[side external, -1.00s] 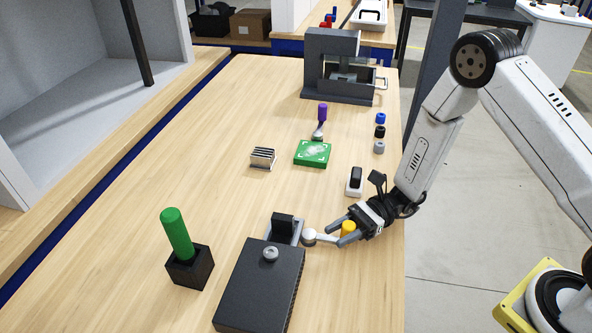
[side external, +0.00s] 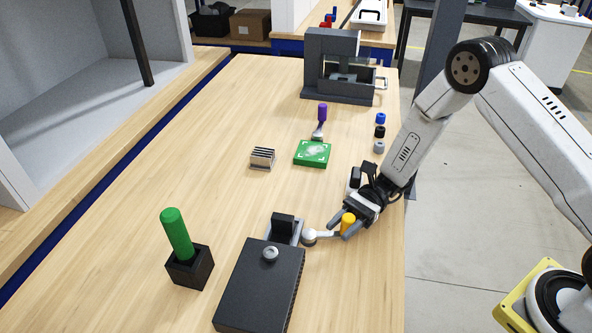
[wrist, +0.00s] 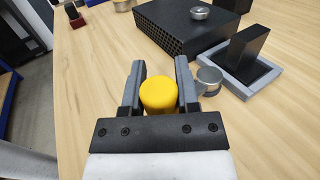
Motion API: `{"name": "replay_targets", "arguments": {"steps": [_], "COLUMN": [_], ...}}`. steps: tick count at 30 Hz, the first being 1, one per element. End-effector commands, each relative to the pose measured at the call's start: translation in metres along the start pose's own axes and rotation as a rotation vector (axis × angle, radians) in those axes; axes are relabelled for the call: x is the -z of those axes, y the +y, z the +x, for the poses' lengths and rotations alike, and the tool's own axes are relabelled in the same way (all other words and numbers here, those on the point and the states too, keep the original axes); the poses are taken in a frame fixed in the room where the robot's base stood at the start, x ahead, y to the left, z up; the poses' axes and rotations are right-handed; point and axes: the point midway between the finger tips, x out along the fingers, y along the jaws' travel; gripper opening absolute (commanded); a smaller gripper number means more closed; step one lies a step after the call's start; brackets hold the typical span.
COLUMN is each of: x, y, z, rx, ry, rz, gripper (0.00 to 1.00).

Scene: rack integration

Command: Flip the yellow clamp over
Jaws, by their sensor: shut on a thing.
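The yellow clamp has a thick yellow handle (side external: 347,222) joined by a short silver arm to a round metal end (side external: 309,236). It is beside the grey holder with the black block, near the table's right side. My gripper (side external: 344,228) is shut on the yellow handle, with a finger on each side. In the wrist view the round top of the handle (wrist: 158,93) sits between the grey fingers of my gripper (wrist: 160,68). The round metal end (wrist: 209,80) shows just right of the right finger. The handle's lower part is hidden by my gripper.
The large black box (side external: 262,285) with a round knob and the grey holder (side external: 292,233) with a black block stand left of the clamp. A green cylinder in a black base (side external: 189,268) is farther left.

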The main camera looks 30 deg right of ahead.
Motion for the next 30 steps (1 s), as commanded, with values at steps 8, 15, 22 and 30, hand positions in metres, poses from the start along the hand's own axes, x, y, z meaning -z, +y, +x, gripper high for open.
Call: {"name": "replay_targets", "arguments": {"steps": [8,15,22,30], "x": [0.000,0.000,0.000,0.000], "y": [0.000,0.000,0.000,-0.001], "z": [0.000,0.000,-0.001,-0.014], "rx": [-0.009,-0.008,-0.007,-0.004], "ry": [0.001,0.001,0.002,0.002], "rz": [0.001,0.000,0.000,0.000], "gripper": [0.00,0.75,0.75,0.75]}}
